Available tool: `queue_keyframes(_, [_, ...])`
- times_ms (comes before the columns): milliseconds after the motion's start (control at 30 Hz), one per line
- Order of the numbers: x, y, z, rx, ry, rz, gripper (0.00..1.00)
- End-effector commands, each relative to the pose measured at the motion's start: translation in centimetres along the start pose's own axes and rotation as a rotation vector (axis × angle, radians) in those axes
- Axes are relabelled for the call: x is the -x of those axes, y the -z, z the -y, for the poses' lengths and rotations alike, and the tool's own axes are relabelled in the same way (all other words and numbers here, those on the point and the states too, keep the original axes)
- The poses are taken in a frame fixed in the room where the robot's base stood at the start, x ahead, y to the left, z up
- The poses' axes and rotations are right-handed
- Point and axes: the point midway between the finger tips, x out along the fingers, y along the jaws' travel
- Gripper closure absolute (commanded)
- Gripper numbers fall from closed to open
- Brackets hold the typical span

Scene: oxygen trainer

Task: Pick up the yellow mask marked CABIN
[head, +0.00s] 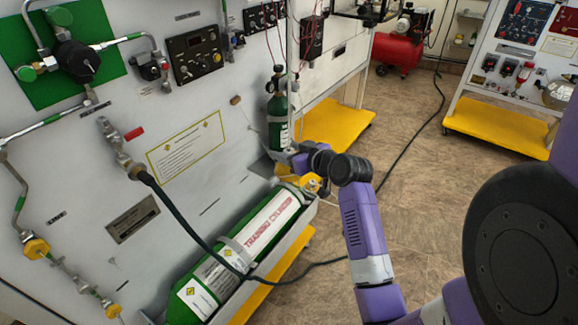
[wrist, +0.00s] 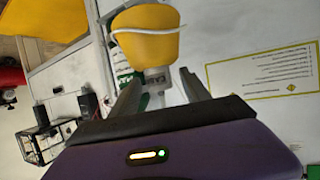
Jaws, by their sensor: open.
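The yellow mask (wrist: 146,38) is a rounded yellow cup with a white strap, at the top centre of the wrist view. A pale neck with a grey tag, its lettering partly readable as "CAB", hangs below it. My gripper (wrist: 160,76) is open, with one finger on each side of the neck. I cannot tell whether either finger touches it. In the head view a small yellow piece, likely this mask (head: 311,182), shows beside my gripper (head: 298,162), partly hidden by my wrist.
A green training cylinder (head: 244,244) lies in a tray below. An upright green cylinder (head: 278,118) stands just behind my gripper. The grey panel (head: 180,120) carries pipes and a black hose (head: 190,222). Open floor (head: 420,180) lies to the right.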

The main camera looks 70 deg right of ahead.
Motion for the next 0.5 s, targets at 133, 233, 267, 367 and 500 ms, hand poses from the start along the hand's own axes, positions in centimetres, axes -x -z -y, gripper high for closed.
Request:
queue_keyframes(133, [0.02,-0.02,0.0,0.0,0.0,0.0,0.51])
queue_keyframes(233, [0.03,-0.02,0.0,0.0,0.0,0.0,0.71])
queue_keyframes(267, [0.03,-0.02,0.0,0.0,0.0,0.0,0.77])
queue_keyframes(367, [0.04,-0.02,0.0,0.0,0.0,0.0,0.96])
queue_keyframes(500, [0.04,-0.02,0.0,0.0,0.0,0.0,1.0])
